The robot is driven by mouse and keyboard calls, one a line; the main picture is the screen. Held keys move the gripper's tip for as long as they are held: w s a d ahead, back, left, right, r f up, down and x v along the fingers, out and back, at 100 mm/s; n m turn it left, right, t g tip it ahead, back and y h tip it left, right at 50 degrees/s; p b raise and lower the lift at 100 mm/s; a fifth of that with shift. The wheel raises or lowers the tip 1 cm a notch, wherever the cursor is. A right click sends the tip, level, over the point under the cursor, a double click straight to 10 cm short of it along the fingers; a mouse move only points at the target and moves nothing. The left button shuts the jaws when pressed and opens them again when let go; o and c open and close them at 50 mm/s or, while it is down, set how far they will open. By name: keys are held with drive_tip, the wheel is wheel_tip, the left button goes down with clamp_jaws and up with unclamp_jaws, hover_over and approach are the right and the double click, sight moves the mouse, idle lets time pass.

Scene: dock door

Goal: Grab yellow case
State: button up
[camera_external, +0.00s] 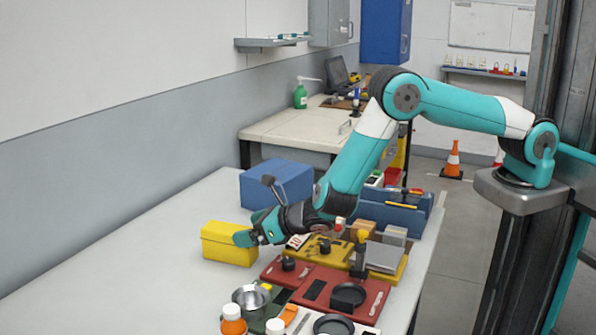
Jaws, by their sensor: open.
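The yellow case (226,244) is a box standing on the light table, left of the other items. My gripper (247,237) reaches in from the right, pointing left, at the right end of the case. Its fingers overlap the case's right part in this view. The jaws are open. I cannot tell whether the fingers touch the case or stand around it. The fingers hide part of the case's right side.
A blue box (276,183) stands just behind my gripper. Red boards (325,293) and a yellow board (318,250) with small parts lie to the right. Bottles (233,320) and a metal cup (251,298) stand in front. The table's left part (120,265) is clear.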

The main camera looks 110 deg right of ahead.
drive_tip(key=shift+x, duration=1.3)
drive_tip(key=c, duration=1.2)
drive_tip(key=shift+r, duration=0.15)
drive_tip(key=shift+c, duration=0.4)
drive_tip(key=shift+r, duration=0.1)
